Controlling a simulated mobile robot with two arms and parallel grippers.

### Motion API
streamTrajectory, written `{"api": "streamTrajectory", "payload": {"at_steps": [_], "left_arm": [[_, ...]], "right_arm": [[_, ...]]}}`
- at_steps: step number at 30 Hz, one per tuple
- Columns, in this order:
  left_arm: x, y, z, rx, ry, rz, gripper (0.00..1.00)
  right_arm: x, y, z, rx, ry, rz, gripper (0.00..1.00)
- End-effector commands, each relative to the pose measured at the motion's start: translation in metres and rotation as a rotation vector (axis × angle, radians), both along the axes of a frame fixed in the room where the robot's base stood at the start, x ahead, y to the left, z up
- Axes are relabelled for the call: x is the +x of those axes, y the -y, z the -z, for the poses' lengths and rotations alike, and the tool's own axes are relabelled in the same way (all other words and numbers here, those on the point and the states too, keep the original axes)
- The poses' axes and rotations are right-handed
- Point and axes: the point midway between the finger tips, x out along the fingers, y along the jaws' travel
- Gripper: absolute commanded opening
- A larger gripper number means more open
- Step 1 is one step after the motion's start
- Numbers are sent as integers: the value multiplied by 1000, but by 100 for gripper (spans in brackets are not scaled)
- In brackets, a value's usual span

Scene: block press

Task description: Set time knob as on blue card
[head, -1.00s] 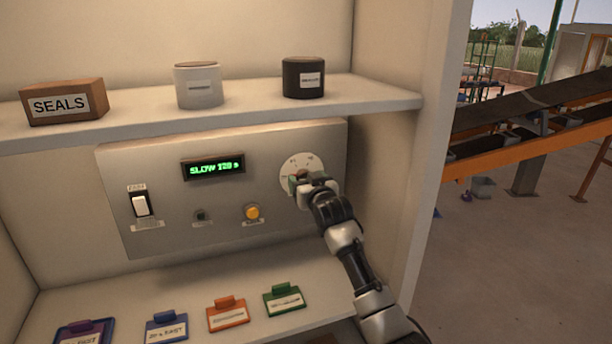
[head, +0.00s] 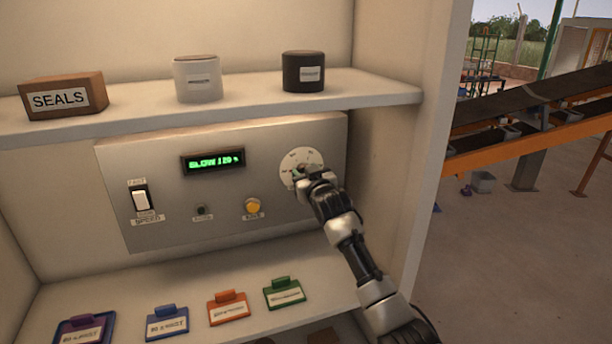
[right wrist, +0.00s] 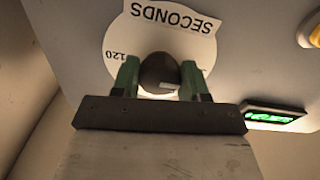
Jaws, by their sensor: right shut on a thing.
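The time knob (right wrist: 159,71) is a dark round knob on a white dial (head: 289,163) at the right of the grey panel. In the right wrist view the dial shows upside down, with "SECONDS" and "120" readable. My right gripper (right wrist: 160,78) is shut on the knob, one green finger on each side. In the head view the gripper (head: 305,177) hides most of the knob. The display (head: 213,161) seems to read "SLOW 120 s". The blue card (head: 167,323) stands on the lower shelf; its text is blurred but seems to end in "FAST". My left gripper is not in view.
A white speed switch (head: 140,201), a small dark button (head: 200,210) and a yellow button (head: 252,206) are on the panel. Purple (head: 62,332), orange (head: 228,308) and green (head: 284,293) cards stand near the blue one. The cabinet's right wall (head: 415,200) is close to my right arm.

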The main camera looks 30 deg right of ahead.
Motion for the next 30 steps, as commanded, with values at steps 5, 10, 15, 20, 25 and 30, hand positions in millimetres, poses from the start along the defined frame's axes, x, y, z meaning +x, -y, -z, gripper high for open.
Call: {"api": "streamTrajectory", "payload": {"at_steps": [5, 10, 15, 20, 25, 30], "left_arm": [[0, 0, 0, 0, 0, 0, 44], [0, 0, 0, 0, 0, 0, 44], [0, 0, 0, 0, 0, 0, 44], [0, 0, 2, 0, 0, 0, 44], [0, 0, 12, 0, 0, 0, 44], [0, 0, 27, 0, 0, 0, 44]], "right_arm": [[0, 0, 0, 2, 0, 1, 46], [0, 0, 0, 2, 0, 1, 70], [0, 0, 0, 3, 0, 1, 70], [-3, -1, 1, 3, 1, 0, 70], [-21, -5, 4, 2, 1, 0, 70], [-51, -12, 5, 1, 2, 0, 70]]}}
